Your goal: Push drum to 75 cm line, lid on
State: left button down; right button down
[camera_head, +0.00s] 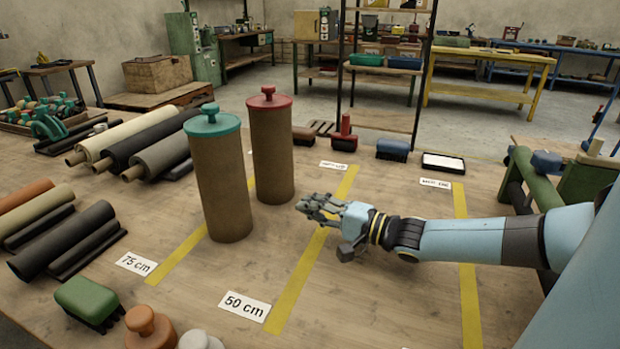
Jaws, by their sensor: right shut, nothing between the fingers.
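A tall brown drum with a teal lid (212,122) stands upright on the table; its base overlaps the right side of the yellow line (182,257) by the "75 cm" label (136,263). A second brown drum with a red lid (269,102) stands upright behind and right of it, between the 75 cm line and the yellow 50 cm line (297,278). Both lids sit on their drums. My right gripper (307,209) is shut and empty, over the 50 cm line, right of both drums and apart from them. My left gripper is out of view.
Dark, cream and orange sheet rolls (130,140) lie on the left. A green brush (88,303) and knobbed pieces (150,328) are at the front. Brushes (392,149) and a framed pad (443,163) lie at the back. Table between the yellow lines is mostly clear.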

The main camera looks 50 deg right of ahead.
aim_at(241, 213)
jog(key=w+b, duration=0.1)
jog(key=w, duration=0.1)
jog(key=w+b, duration=0.1)
jog(key=w, duration=0.1)
jog(key=w+a+b, duration=0.1)
jog(key=w, duration=0.1)
jog(key=shift+f, duration=0.3)
jog(key=shift+w+a+r, duration=0.25)
jog(key=shift+w+a, duration=0.85)
jog(key=shift+a, duration=0.15)
jog(key=shift+w+a, duration=0.3)
jog(key=shift+a, duration=0.1)
jog(key=shift+w+a, duration=0.2)
jog(key=shift+a, duration=0.1)
jog(key=w+a, duration=0.2)
jog(key=a, duration=0.1)
jog(key=w+a, duration=0.2)
jog(key=shift+a, duration=0.2)
